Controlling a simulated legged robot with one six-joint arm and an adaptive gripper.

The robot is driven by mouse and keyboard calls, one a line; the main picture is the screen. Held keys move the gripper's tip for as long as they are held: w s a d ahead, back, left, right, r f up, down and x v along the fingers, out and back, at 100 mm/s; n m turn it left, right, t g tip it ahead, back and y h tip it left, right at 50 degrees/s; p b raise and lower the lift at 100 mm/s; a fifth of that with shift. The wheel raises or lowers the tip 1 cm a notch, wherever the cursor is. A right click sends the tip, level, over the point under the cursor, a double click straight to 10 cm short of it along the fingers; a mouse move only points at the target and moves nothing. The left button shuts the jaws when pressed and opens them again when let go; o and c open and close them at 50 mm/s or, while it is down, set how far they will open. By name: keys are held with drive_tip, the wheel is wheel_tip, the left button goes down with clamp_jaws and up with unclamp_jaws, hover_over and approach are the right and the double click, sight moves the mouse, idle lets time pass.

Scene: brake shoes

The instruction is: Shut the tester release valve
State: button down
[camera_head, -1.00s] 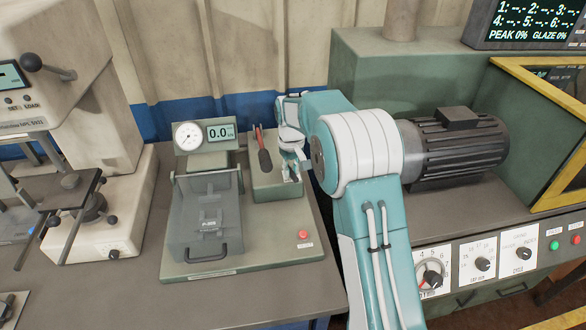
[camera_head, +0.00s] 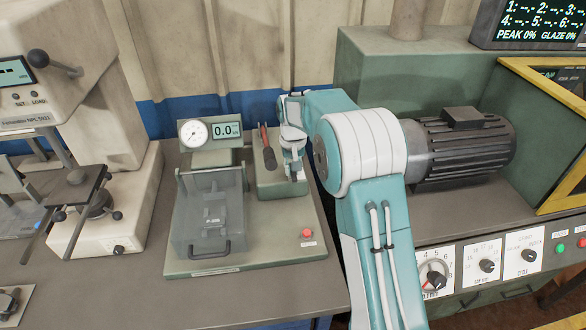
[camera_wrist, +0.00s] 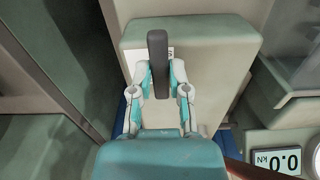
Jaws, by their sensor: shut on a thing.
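The tester (camera_head: 255,245) is a grey-green bench unit with a dial, a 0.0 display and a clear-fronted chamber. Its block (camera_head: 284,187) at the back right carries a pump lever (camera_head: 268,152) with a dark grip. My gripper (camera_head: 294,172) reaches down at the right side of this block. In the wrist view my gripper (camera_wrist: 161,80) is shut on a dark bar-shaped valve handle (camera_wrist: 157,48), which stands upright in the picture between the fingers. A pale label behind the handle is mostly covered. The valve itself is mostly hidden by my gripper in the head view.
A motor (camera_head: 462,148) and green machine stand close to the right of my arm. A hardness tester (camera_head: 110,215) stands at left. A red button (camera_head: 307,233) sits on the tester's front right. The bench in front is clear.

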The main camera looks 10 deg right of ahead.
drive_tip(key=c, duration=0.6)
unclamp_jaws()
drive_tip(key=shift+a, duration=0.1)
wheel_tip(320, 180, up, 12)
drive_tip(key=s+d+r+t, duration=0.1)
drive_tip(key=s+d+r, duration=0.1)
drive_tip(key=s+r, duration=0.5)
drive_tip(key=s+d+r+t, duration=0.1)
drive_tip(key=s+r+t, duration=0.15)
drive_tip(key=s, duration=0.85)
drive_tip(key=s+d+f+t, duration=0.1)
drive_tip(key=s+f, duration=0.1)
drive_tip(key=s, duration=0.7)
drive_tip(key=s+f+t, duration=0.1)
drive_tip(key=s+f, duration=0.2)
drive_tip(key=s, duration=0.6)
drive_tip(key=shift+d, duration=0.35)
